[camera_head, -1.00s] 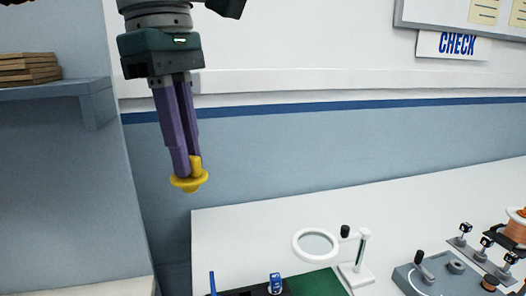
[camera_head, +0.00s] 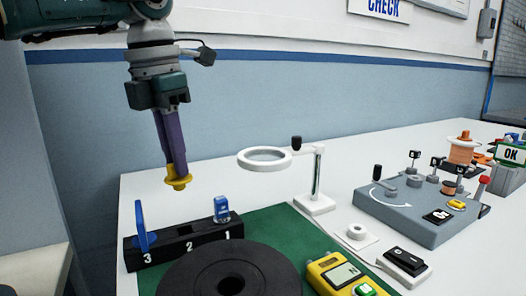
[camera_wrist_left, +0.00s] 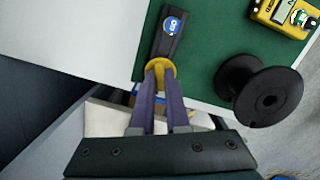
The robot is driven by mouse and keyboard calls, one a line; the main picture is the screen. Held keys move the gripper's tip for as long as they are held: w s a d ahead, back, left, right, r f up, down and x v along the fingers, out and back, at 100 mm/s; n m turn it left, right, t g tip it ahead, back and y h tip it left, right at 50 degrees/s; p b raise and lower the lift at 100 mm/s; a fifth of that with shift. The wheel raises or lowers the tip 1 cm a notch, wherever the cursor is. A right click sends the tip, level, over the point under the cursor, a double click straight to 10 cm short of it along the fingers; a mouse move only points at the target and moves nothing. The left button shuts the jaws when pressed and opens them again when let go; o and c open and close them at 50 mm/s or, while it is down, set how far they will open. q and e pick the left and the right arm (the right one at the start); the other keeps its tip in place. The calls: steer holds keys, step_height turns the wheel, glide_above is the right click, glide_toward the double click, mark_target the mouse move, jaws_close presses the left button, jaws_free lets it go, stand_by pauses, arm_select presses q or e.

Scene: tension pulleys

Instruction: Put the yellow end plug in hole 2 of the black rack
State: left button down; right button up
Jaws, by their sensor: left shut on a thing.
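My left gripper (camera_head: 177,172) points down and is shut on the yellow end plug (camera_head: 179,183), which has a round flange at the fingertips. The plug hangs in the air above the black rack (camera_head: 176,257). The rack's front carries the numbers 3, 2 and 1 from left to right. Blue pieces stand at position 3 (camera_head: 142,228) and position 1 (camera_head: 221,208); nothing stands up at position 2. In the left wrist view the plug (camera_wrist_left: 160,68) sits between the fingers and covers part of the rack (camera_wrist_left: 174,45). My right gripper is not in view.
A large black spool (camera_head: 205,279) lies close in front of the rack on a green mat (camera_head: 270,225). A magnifier on a stand (camera_head: 265,157) is to the right. A yellow meter (camera_head: 340,274) and a grey winding device (camera_head: 412,215) stand farther right.

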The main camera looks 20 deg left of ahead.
mark_target(178, 190)
arm_select(q)
steer(key=shift+f+b, duration=3.1)
steer(key=shift+f, duration=0.3)
steer(key=shift+f, duration=0.15)
steer(key=shift+p, duration=0.7)
steer(key=shift+f+b, duration=0.65)
steer(key=shift+f, duration=0.45)
